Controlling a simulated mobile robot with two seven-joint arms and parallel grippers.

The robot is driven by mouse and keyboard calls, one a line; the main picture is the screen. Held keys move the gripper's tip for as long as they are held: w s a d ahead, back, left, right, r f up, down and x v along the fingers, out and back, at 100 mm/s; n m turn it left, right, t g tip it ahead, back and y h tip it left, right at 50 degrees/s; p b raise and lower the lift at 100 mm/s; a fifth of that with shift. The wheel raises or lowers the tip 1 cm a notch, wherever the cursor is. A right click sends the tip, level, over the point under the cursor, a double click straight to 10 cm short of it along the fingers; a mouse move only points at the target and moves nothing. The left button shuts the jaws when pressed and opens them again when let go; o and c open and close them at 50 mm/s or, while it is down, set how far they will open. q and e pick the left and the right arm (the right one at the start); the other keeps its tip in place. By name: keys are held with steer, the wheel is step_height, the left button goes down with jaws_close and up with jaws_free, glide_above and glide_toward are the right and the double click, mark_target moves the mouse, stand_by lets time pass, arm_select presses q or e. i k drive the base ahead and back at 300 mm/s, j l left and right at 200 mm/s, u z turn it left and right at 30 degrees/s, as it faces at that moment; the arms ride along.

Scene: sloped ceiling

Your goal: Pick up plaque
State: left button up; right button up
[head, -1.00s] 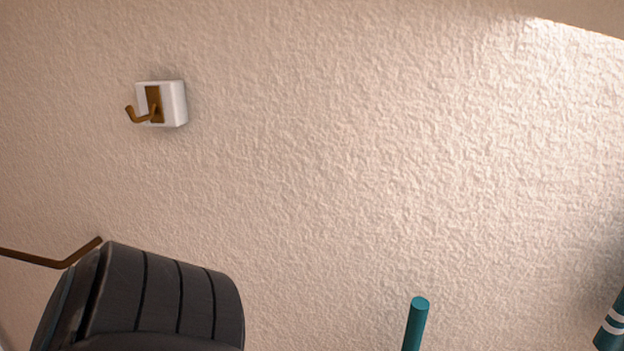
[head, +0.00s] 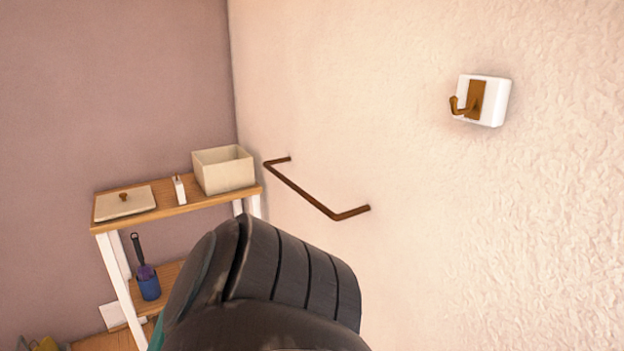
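I see nothing that is clearly the plaque. A flat cream slab with a brown knob (head: 125,203) lies on the top board of a shelf at the left. A small pale square panel (head: 112,316) shows low by the shelf's front leg. A white block with a brown hook (head: 495,102) is fixed to the wall at the upper right. I cannot tell whether any of these is the plaque. Neither of my grippers is in view; a dark ribbed part of my arm fills the lower middle and hides what is behind it.
The wooden shelf (head: 222,200) with white legs stands in the corner. It holds a cream box (head: 224,170), a small white bottle (head: 179,189) and, lower down, a blue container (head: 148,283) with a dark handled tool. A brown rail (head: 302,191) sticks out from the wall.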

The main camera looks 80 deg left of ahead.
mark_target(177, 185)
steer(key=u, duration=3.45)
steer(key=i+z, duration=0.2)
steer(key=i, duration=0.2)
